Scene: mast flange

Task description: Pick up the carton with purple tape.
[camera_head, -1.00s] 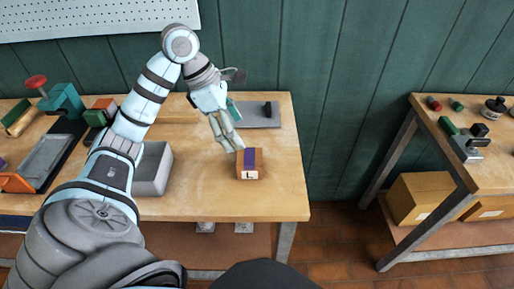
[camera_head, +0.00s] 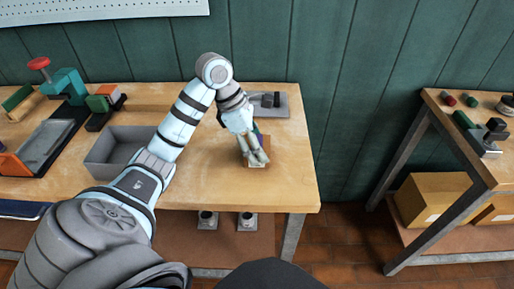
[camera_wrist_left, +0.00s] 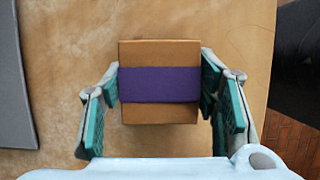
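The carton (camera_wrist_left: 160,52) is a small brown box with a purple tape band (camera_wrist_left: 160,84) across it, seen from above in the left wrist view. In the head view the carton (camera_head: 266,144) stands near the right front of the workbench, largely hidden behind my gripper. My left gripper (camera_head: 256,160) points down over it. In the left wrist view the open fingers (camera_wrist_left: 160,75) flank the carton on its left and right sides, with the teal pads very close to it. Whether they touch it I cannot tell. My right gripper is not in view.
A grey bin (camera_head: 101,163) stands left of the carton, partly behind my arm. A grey plate with a dark part (camera_head: 270,103) lies behind it. The bench's right edge is close. Red-and-teal tools (camera_head: 65,85) stand at the far left; another bench (camera_head: 455,140) is at right.

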